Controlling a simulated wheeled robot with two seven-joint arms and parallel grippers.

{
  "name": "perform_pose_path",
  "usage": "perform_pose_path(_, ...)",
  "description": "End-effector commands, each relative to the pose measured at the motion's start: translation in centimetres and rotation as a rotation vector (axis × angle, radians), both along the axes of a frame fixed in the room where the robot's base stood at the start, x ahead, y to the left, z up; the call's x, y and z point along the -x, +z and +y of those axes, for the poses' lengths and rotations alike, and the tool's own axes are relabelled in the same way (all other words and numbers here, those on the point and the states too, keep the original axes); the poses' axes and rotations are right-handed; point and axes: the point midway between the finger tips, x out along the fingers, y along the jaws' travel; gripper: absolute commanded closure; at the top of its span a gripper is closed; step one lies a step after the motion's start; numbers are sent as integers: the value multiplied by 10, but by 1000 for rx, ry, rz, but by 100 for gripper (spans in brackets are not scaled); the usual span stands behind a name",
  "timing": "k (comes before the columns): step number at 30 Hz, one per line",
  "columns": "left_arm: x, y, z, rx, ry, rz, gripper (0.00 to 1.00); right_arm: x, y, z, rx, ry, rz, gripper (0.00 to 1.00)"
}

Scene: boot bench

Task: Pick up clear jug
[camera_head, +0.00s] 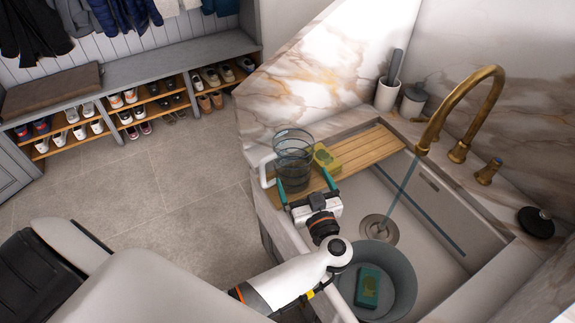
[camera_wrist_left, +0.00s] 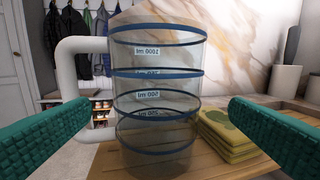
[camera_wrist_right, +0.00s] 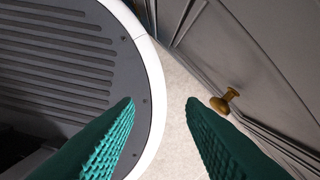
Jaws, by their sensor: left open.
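The clear jug (camera_head: 293,158) stands upright on the wooden slatted board (camera_head: 368,150) at the left side of the sink. It has dark blue bands, volume labels and a white handle on its left; it also shows in the left wrist view (camera_wrist_left: 157,100). My left gripper (camera_head: 305,188) is open at the near side of the jug. In the left wrist view its green fingers (camera_wrist_left: 160,130) are spread to either side of the jug, with visible gaps. My right gripper (camera_wrist_right: 160,105) is open and empty, near a grey cabinet front with a brass knob.
A yellow-green sponge or cloth stack (camera_head: 327,158) lies right beside the jug. A grey basin (camera_head: 395,283) with a green sponge (camera_head: 368,286) sits in the sink. A brass faucet (camera_head: 466,105) arches over the sink. A white brush holder (camera_head: 387,95) stands behind.

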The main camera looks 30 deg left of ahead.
Motion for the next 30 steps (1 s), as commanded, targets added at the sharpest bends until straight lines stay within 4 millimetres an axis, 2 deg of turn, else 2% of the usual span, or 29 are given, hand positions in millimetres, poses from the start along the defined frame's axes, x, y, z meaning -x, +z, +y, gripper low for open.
perform_pose_path(3,-12,2,13,-3,-1,-1,0,0,3,0,0,0,0,64)
perform_pose_path(10,-23,5,26,-2,-2,-3,0,0,7,0,0,0,0,64)
perform_pose_path(14,-36,12,42,-4,-2,-4,0,0,13,-1,1,-1,0,64)
perform_pose_path(18,-47,9,55,-2,-2,-3,0,0,13,-1,1,-1,0,64)
perform_pose_path(27,-51,8,59,1,-2,-1,0,0,13,-1,2,-1,0,64)
perform_pose_path(30,-51,8,59,1,-2,-1,15,0,13,-2,2,-1,1,64)
